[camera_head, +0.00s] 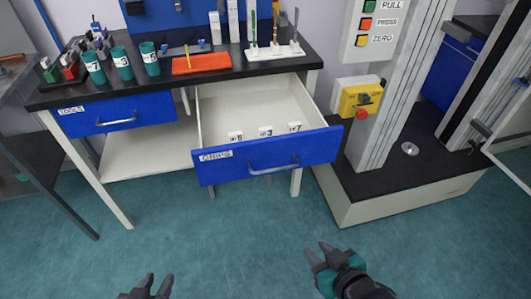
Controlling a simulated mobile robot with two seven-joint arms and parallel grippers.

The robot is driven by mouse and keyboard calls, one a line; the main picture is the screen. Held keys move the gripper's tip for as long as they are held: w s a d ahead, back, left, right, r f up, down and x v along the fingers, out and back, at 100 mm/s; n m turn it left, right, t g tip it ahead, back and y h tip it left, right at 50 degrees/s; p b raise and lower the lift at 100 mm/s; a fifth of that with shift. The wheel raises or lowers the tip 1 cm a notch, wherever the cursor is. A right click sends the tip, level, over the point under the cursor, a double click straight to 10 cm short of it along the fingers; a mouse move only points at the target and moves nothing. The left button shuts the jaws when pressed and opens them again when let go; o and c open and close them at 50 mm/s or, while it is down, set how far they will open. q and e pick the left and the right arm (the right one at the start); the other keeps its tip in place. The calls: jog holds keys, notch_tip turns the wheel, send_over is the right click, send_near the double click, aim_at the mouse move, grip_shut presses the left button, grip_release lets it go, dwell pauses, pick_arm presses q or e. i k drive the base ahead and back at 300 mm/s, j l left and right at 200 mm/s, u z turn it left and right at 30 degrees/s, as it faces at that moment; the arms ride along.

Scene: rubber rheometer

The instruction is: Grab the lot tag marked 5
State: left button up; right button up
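Three small white tags stand in a row inside the pulled-out blue-fronted drawer (320,147). The left tag (235,136) appears to read 5, though its digit is small and blurred. The middle tag (266,132) appears to read 3 and the right tag (295,127) 7. My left gripper (156,284) is at the bottom edge, partly cut off, with its fingers apart and empty. My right gripper (318,252) is open and empty above the floor, in front of and below the drawer. Neither gripper touches the drawer or tags.
The dark benchtop (200,82) above the drawer carries teal cups (122,63), an orange mat (201,64) and a white rack (272,52). A shut blue drawer (118,115) is at left. The machine base (400,178) stands at right. The teal floor (230,235) in front is clear.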

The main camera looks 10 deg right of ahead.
aim_at(237, 136)
jog(key=l+u, duration=0.2)
jog(key=u, duration=0.25)
jog(key=l+u, duration=0.25)
jog(key=u, duration=0.25)
jog(key=l+u, duration=0.2)
jog(key=l, duration=0.25)
jog(key=k+l+u, duration=0.1)
jog(key=l+u, duration=0.15)
jog(key=l, duration=0.2)
jog(key=k+l, duration=0.1)
jog(key=l, duration=0.3)
jog(key=k+l, duration=0.1)
jog(key=l, duration=0.35)
jog(key=k+l+u, duration=0.1)
jog(key=l, duration=0.3)
jog(key=k+l, duration=0.1)
jog(key=l, duration=0.3)
jog(key=k+l, duration=0.15)
jog(key=l, duration=0.25)
jog(key=k+j+z, duration=0.15)
jog(key=j, duration=0.2)
jog(key=j+z, duration=0.15)
jog(key=j, duration=0.15)
jog(key=k+j+z, duration=0.1)
jog(key=k+j, duration=0.1)
jog(key=j, duration=0.1)
